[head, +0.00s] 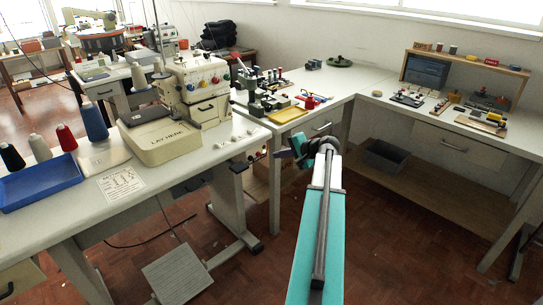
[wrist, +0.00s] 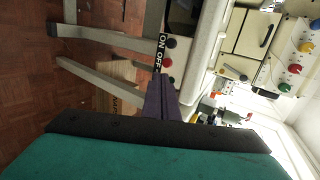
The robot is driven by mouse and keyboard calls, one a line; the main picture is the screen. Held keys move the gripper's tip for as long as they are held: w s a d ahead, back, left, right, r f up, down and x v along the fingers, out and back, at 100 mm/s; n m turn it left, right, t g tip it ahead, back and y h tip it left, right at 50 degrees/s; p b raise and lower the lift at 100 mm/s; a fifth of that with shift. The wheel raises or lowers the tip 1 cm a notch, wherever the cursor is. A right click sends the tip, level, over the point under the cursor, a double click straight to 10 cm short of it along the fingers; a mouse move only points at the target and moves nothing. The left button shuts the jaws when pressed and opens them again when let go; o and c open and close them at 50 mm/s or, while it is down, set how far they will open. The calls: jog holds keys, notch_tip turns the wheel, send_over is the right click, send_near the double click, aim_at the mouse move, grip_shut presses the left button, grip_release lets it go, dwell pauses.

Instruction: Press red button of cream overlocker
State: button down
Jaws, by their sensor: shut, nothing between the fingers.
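The cream overlocker (head: 195,80) stands on the near white table, with coloured dials on its front. Part of its cream body shows sideways at the right of the wrist view (wrist: 242,32). Under that table's edge is a switch with an ON OFF label (wrist: 161,52). Its red button (wrist: 167,63) is beside OFF, and a dark button (wrist: 172,43) is beside ON. My gripper (head: 281,153) is shut and empty, to the right of the switch in the head view. In the wrist view its purple fingers (wrist: 160,80) appear just below the red button, apparently apart from it.
The white table (head: 225,140) has a grey leg (head: 232,205) near the switch. A side table with a yellow tray (head: 287,115) and small tools stands behind my gripper. A blue tray (head: 40,180) and thread cones are at left. Floor on the right is open.

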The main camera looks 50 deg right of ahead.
jog(key=shift+v, duration=2.1)
jog(key=shift+f, duration=0.15)
jog(key=w+a+f+n+g+y+p, duration=0.2)
jog(key=w+a+f+n+g, duration=0.1)
jog(key=a+f, duration=0.9)
jog(key=w+a+f+n+g+y+p, duration=0.1)
jog(key=w+a+f+n+g+y, duration=0.15)
jog(key=a+f, duration=0.95)
jog(key=s+a+f+n+g+p, duration=0.1)
jog(key=s+a+f+n+g, duration=0.2)
jog(key=a, duration=0.7)
jog(key=s+a+f+n+g+p, duration=0.15)
jog(key=s+a+f, duration=0.3)
jog(key=a, duration=0.45)
jog(key=s+a+f+n+g+h+p, duration=0.1)
jog(key=s+a+f+n+g, duration=0.1)
jog(key=s+a, duration=0.2)
jog(key=s+a+f+n+g+h+p, duration=0.1)
jog(key=s+a, duration=0.4)
jog(key=s, duration=0.6)
jog(key=s+a+f+n+g+h+p, duration=0.1)
jog(key=s+a+f+n+g, duration=0.3)
jog(key=s, duration=0.4)
jog(key=shift+a+f+n+h, duration=0.4)
jog(key=shift+a+f+h, duration=0.05)
jog(key=shift+f+h, duration=0.3)
